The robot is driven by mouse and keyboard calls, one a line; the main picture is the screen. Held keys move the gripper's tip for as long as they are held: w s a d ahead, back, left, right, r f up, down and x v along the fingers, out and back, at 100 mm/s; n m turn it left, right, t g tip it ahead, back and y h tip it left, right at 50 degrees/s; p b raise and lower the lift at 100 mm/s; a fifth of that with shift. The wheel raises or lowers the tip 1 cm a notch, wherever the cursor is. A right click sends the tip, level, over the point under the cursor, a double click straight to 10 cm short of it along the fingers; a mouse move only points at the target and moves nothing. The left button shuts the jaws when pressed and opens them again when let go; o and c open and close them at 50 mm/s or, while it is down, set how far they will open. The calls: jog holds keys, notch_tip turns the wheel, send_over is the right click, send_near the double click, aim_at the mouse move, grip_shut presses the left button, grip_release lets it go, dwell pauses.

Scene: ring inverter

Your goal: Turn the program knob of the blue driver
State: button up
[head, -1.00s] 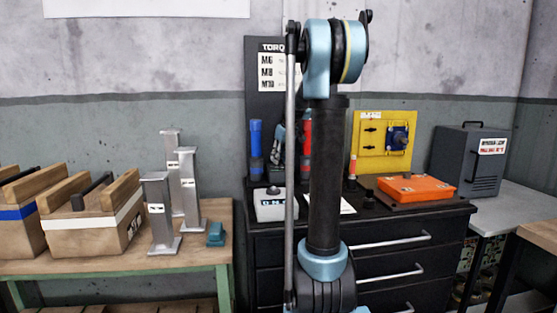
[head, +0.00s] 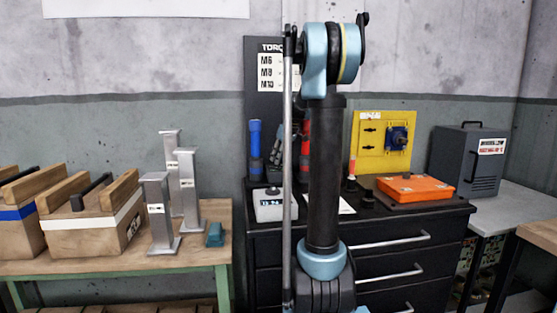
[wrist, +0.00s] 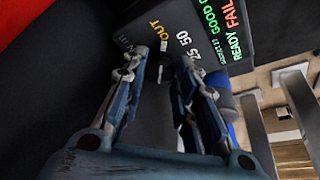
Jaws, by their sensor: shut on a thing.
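The blue driver (head: 255,145) stands upright on the left side of the dark torque board. In the wrist view, a blue cylinder (wrist: 222,98), probably its body, shows right of the fingers. My gripper (wrist: 163,62) is beside a dark surface marked OUT, 25 and 50. In the head view, my gripper (head: 283,143) is partly hidden by my arm, between the blue driver and the red driver (head: 305,138).
A grey box (head: 268,210) with a display and dark top knob stands below the blue driver. Steel posts (head: 187,190) and wooden crates (head: 95,230) fill the left bench. A yellow panel (head: 365,140) and orange case (head: 413,188) are to the right.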

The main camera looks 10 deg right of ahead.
jog(key=o, duration=1.1)
jog(key=v, duration=1.2)
jog(key=shift+w, duration=0.2)
